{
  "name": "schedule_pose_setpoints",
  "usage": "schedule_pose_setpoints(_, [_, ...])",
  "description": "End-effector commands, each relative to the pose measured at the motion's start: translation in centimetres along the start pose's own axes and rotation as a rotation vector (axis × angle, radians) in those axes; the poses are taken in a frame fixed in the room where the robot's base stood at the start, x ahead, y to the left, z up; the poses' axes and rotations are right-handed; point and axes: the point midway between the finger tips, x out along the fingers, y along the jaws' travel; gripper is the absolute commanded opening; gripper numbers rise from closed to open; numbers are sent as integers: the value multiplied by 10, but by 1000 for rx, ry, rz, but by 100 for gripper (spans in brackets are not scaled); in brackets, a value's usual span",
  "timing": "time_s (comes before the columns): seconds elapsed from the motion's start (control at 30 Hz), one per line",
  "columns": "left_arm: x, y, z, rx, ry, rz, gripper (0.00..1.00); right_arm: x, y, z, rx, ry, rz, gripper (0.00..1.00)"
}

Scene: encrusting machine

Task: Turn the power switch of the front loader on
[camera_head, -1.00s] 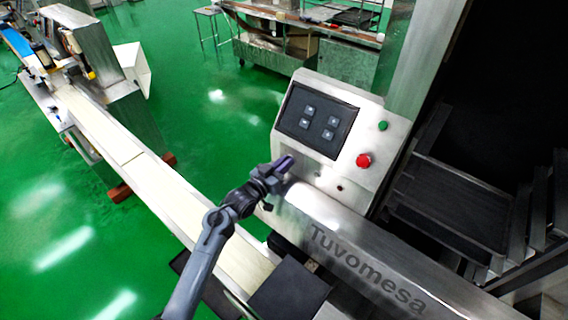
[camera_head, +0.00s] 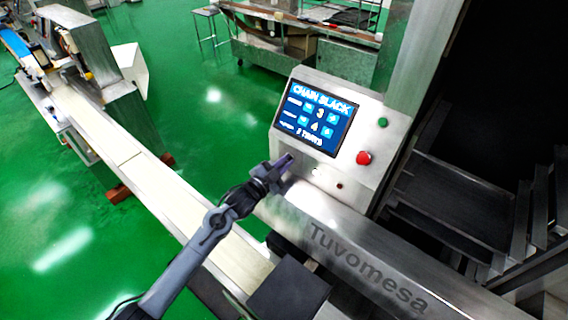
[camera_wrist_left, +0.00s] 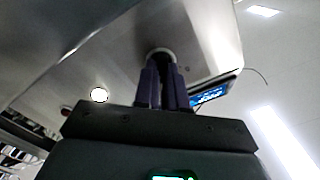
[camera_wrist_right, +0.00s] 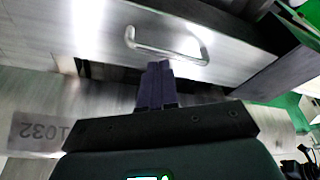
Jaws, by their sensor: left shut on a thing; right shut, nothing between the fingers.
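The front loader's slanted metal control panel (camera_head: 360,172) carries a lit screen (camera_head: 317,117) reading "CHAIN BLACK" with numbers 3 and 4. My left gripper (camera_head: 284,162) is at the panel's lower left, below the screen. In the left wrist view, my left gripper (camera_wrist_left: 164,68) is shut on the power switch (camera_wrist_left: 160,52), a round fitting mostly hidden by the fingers. My right gripper (camera_wrist_right: 158,66) is shut and empty in the right wrist view, close below a metal handle (camera_wrist_right: 166,46); I cannot tell whether they touch.
A red button (camera_head: 364,158) and a green button (camera_head: 383,122) sit on the panel's right side. The metal beam marked "Tuvomesa" (camera_head: 365,268) runs below the panel. A pale conveyor (camera_head: 150,190) lies to the left, with open green floor (camera_head: 205,125) beyond it.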

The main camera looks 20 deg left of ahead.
Motion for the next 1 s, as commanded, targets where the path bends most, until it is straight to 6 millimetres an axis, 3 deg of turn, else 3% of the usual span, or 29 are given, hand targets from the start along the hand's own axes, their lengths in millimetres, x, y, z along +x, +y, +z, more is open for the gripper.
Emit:
schedule_pose_setpoints(0.77, [0,1,0,101,-2,1,0,2,2,1,-9,-2,7,0])
schedule_pose_setpoints(0.8, [0,1,0,101,-2,1,17,2,2,2,-9,-2,7,0])
schedule_pose_setpoints(0.93, [0,1,0,100,-1,1,36,2,2,1,-8,-2,6,0])
schedule_pose_setpoints(1.0, [0,1,0,100,-1,1,36,2,2,1,-7,-2,6,0])
